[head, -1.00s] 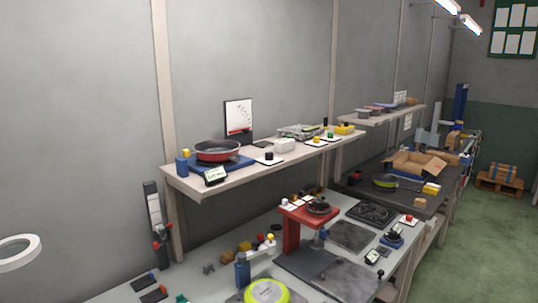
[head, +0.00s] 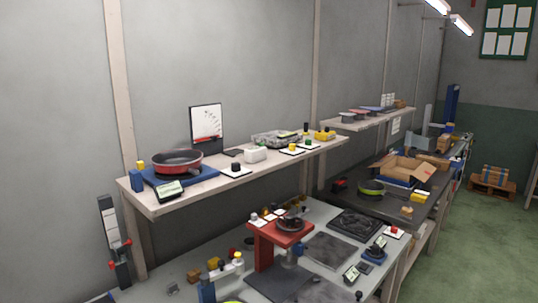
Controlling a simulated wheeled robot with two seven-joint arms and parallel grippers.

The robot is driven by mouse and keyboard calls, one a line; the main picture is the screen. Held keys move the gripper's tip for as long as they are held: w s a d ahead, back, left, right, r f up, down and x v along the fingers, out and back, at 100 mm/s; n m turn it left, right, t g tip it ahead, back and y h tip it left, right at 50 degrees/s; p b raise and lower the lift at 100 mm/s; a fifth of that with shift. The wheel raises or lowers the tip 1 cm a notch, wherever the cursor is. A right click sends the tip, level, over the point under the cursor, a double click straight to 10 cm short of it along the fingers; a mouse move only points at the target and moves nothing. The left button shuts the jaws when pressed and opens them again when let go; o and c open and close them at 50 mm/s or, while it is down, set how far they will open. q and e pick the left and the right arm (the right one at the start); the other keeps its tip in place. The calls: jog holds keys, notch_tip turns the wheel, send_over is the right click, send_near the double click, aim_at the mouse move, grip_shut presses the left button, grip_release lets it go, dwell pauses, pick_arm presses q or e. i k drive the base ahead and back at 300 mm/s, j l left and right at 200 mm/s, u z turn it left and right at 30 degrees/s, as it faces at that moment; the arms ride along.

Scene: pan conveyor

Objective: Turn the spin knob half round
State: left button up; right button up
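Several knobs or buttons are in the head view, and I cannot tell which is the spin knob. A black knob (head: 236,168) sits on a small white plate on the upper shelf, right of the red pan (head: 177,161). A red knob (head: 394,230) is on a white plate at the lower bench's right edge. A red stand (head: 264,252) on the bench carries a dark round part (head: 291,221) and small knobs. Neither gripper is in view.
The upper shelf (head: 143,200) overhangs the back of the lower bench. A black burner grate (head: 355,224) and dark plates (head: 333,250) lie on the bench. An open cardboard box (head: 403,172) stands farther back.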

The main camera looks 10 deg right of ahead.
aim_at(235, 166)
jog(key=i+l+z, duration=0.25)
jog(key=i+l, duration=0.15)
jog(key=l, duration=0.25)
jog(key=i+l+z, duration=0.25)
jog(key=i+l, duration=0.2)
jog(key=l, duration=0.15)
